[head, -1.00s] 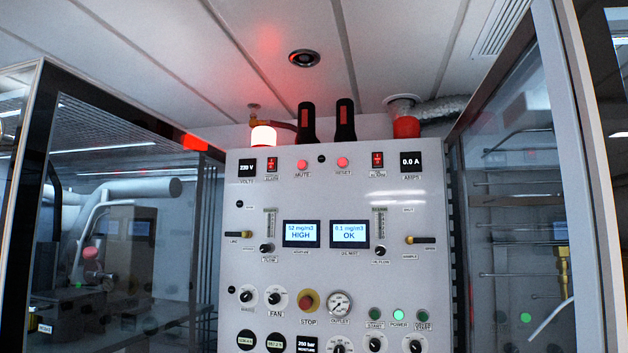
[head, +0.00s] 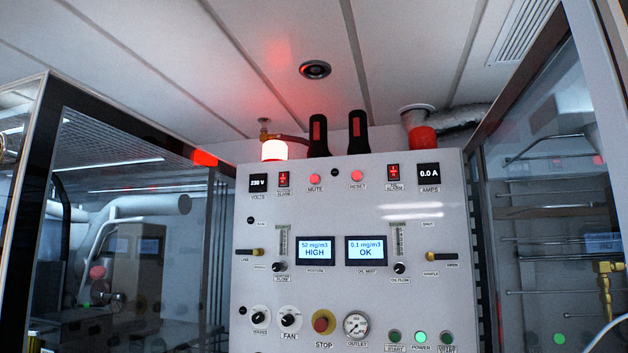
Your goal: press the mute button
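The mute button (head: 315,178) is a small red round button near the top of the white control panel (head: 400,225), left of centre, with the label MUTE under it. A similar red reset button (head: 357,176) sits to its right, labelled RESET. A small black knob or plug lies between them. Nothing covers the mute button in the head view, and nothing touches it. My gripper is not in view.
A lit red-white beacon (head: 274,150) and two black upright pieces with red inserts (head: 318,135) show at the panel's top edge. A red stop button (head: 323,321) sits lower. Dark-framed glass enclosures (head: 135,250) flank the panel. The space before the panel looks clear.

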